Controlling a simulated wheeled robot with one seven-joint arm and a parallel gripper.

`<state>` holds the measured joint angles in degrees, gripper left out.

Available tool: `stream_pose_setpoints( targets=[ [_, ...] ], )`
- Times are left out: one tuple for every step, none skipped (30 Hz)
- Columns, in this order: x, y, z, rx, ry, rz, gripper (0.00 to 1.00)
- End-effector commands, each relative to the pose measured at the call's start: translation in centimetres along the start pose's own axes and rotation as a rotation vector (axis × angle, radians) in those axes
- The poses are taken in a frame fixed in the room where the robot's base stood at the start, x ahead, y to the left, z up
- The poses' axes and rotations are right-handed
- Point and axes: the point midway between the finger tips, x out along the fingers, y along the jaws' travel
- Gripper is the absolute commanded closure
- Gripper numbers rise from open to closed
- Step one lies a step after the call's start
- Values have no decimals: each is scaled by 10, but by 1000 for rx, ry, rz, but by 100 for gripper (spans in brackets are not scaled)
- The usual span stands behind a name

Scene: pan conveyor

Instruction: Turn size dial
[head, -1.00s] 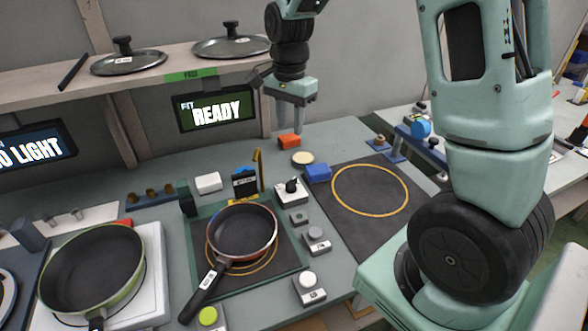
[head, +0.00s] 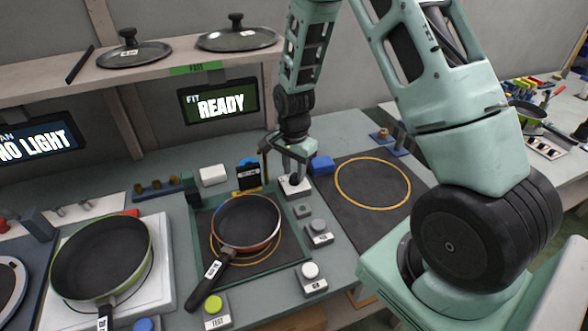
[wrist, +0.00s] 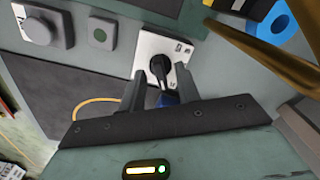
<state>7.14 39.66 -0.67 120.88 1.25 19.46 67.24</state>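The size dial is a black knob (wrist: 155,58) on a small white box (head: 296,190) right of the pan fixture. My gripper (head: 295,176) is lowered over this box and hides much of the knob in the head view. In the wrist view my gripper (wrist: 160,68) has its two fingers apart, one on each side of the knob. I cannot tell whether either finger touches it. The FIT screen (head: 218,104) reads READY.
A pan (head: 247,221) sits left of the dial, its handle toward the front. A blue block (head: 321,165) stands close on the right. Grey button boxes (head: 318,233) lie in front. A brass post (wrist: 265,55) rises beside the dial.

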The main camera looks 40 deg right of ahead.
Motion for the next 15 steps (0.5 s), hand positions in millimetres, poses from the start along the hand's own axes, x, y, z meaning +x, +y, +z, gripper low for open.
stream_pose_setpoints(
  targets=[
    [3,0,0,0,-1,1,67],
    [4,0,0,0,-1,0,67],
    [5,0,0,0,-1,0,67],
    [5,0,0,0,0,0,67],
    [5,0,0,0,0,0,67],
    [6,0,0,0,0,0,67],
    [6,0,0,0,0,0,67],
    [5,0,0,0,0,0,67],
    [5,0,0,0,0,0,67],
    [5,0,0,0,0,0,67],
    [5,0,0,0,0,0,67],
    [5,0,0,0,0,0,78],
    [5,0,0,0,0,0,87],
    [5,0,0,0,0,0,95],
    [5,0,0,0,0,0,100]
  ],
)
